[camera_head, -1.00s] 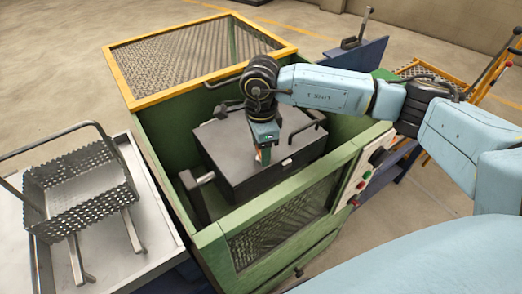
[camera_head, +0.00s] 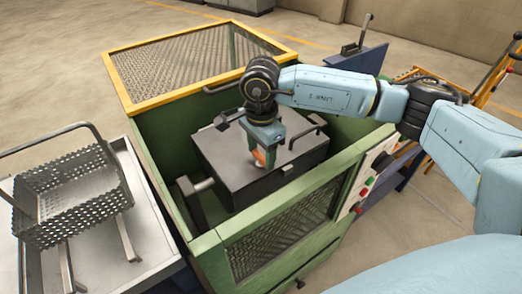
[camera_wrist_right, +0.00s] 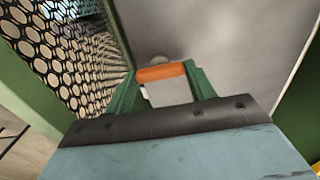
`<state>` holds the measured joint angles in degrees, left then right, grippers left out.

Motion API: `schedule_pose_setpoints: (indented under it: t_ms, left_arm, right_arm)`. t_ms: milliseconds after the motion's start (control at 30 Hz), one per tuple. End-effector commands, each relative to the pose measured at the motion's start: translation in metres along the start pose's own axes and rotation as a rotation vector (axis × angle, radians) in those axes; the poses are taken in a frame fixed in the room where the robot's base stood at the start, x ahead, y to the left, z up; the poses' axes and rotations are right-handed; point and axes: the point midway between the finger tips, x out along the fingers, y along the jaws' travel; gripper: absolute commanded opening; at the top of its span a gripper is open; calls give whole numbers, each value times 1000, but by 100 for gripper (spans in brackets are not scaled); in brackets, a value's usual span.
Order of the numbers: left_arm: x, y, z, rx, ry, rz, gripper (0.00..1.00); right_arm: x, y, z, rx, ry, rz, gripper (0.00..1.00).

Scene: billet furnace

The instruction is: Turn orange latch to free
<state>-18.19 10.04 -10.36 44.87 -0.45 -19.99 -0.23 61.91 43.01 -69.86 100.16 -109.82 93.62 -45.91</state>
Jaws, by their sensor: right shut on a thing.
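The orange latch (camera_wrist_right: 161,73) is a short orange bar on a pale plate, seen between the two green fingers of my right gripper (camera_wrist_right: 163,82) in the right wrist view. In the head view my right gripper (camera_head: 264,158) reaches down to the front part of the dark box lid (camera_head: 225,160), inside the green machine. Its fingers are shut on the latch, and a bit of orange shows between them. The fingers hide part of the latch. My left gripper is not in view.
The green housing (camera_head: 215,245) with mesh panels surrounds the box. A yellow-framed mesh cover (camera_head: 190,65) stands at the back. A perforated metal basket (camera_head: 70,195) sits on a grey table at left. Buttons (camera_head: 367,180) are on the housing's right side.

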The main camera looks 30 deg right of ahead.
Motion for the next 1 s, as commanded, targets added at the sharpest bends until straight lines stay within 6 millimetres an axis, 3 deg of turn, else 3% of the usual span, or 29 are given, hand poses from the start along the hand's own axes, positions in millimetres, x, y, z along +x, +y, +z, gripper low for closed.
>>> schedule_pose_setpoints:
  t_ms: [100, 133, 300, 667, 1000]
  left_arm:
    - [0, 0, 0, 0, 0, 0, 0]
    - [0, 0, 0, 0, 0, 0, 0]
    - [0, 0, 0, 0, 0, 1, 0]
    - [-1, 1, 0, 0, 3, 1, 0]
    - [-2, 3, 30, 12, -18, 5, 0]
  right_arm:
    - [0, 0, 0, -4, 0, 0, 32]
    - [0, 0, 0, -3, 0, 0, 57]
    - [0, 0, 0, -2, 0, 0, 76]
    - [-7, 0, 0, -1, 0, -1, 76]
    - [-77, -1, 0, -1, 0, -5, 76]
